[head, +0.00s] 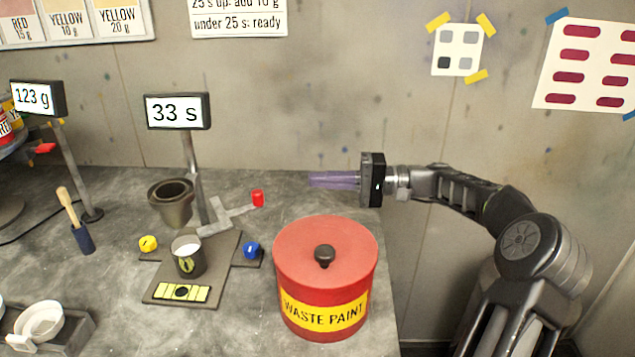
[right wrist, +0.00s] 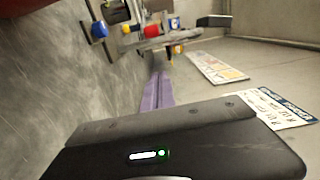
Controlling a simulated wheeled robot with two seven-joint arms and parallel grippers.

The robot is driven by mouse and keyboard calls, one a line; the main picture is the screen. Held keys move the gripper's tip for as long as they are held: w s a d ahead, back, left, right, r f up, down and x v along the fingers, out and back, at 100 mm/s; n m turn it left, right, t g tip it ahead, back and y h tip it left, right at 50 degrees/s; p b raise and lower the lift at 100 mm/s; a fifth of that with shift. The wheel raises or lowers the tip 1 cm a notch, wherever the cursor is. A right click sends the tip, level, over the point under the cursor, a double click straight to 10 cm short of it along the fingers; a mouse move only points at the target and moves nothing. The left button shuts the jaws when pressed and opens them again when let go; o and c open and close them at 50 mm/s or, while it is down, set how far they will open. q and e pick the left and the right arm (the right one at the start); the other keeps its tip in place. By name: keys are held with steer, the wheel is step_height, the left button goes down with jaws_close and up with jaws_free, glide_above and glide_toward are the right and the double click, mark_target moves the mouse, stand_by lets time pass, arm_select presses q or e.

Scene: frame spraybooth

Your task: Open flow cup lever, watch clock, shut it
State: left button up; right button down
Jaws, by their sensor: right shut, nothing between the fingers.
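The flow cup (head: 172,200) is a dark cup held on a stand over a grey base plate (head: 215,265). Its lever (head: 232,215) is a light grey bar reaching right, ending in a red knob (head: 258,198). A small cup (head: 187,258) with white contents stands below. The clock (head: 178,111) behind reads 33 s. My right gripper (head: 310,180) is shut and empty, its purple fingers pointing left, to the right of the red knob and apart from it. In the right wrist view the fingers (right wrist: 157,92) point toward the red knob (right wrist: 152,31). My left gripper is not in view.
A red lidded waste paint bin (head: 325,300) stands in front of my right gripper. A yellow knob (head: 148,243) and a blue knob (head: 251,250) flank the base plate. A scale display (head: 38,98) reads 123 g. The bench behind the bin is clear.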

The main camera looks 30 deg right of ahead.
arm_select(q)
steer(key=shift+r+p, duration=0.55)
steer(key=shift+p, duration=0.1)
arm_select(e)
steer(key=w+a, duration=0.2)
steer(key=a, duration=0.7)
steer(key=shift+w+a, duration=0.15)
steer(key=shift+a, duration=0.25)
